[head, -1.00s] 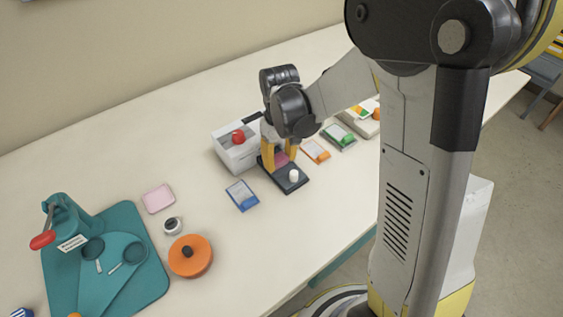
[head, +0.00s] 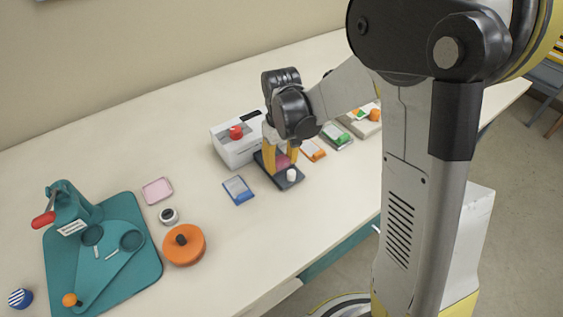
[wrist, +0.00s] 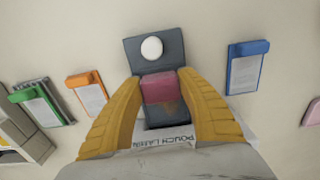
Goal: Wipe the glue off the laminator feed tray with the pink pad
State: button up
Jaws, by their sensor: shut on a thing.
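My gripper (head: 282,165) is shut on a dark pink pad (wrist: 158,88), which sits between its two yellow fingers. The pad is over the dark grey feed tray (head: 262,168) and appears to rest on it. The tray also shows in the wrist view (wrist: 132,50), with a round white knob (wrist: 151,47) near its outer end. The white laminator (head: 232,152) stands behind the tray and has a red knob (head: 236,132). The fingers partly hide the tray.
A blue-topped card holder (head: 238,190) lies left of the tray; orange (head: 313,150) and green (head: 336,137) ones lie right. Further left are a pale pink pad (head: 157,190), a small white-and-black pot (head: 168,216), an orange round container (head: 184,246) and a teal board (head: 140,270).

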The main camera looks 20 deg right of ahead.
notch_tip(320, 180, up, 2)
jog(key=shift+s+r+p, duration=0.1)
jog(key=shift+p, duration=0.25)
jog(key=shift+r+p, duration=0.55)
jog(key=shift+r, duration=0.2)
jog(key=shift+r+p, duration=1.55)
jog(key=shift+r, duration=0.65)
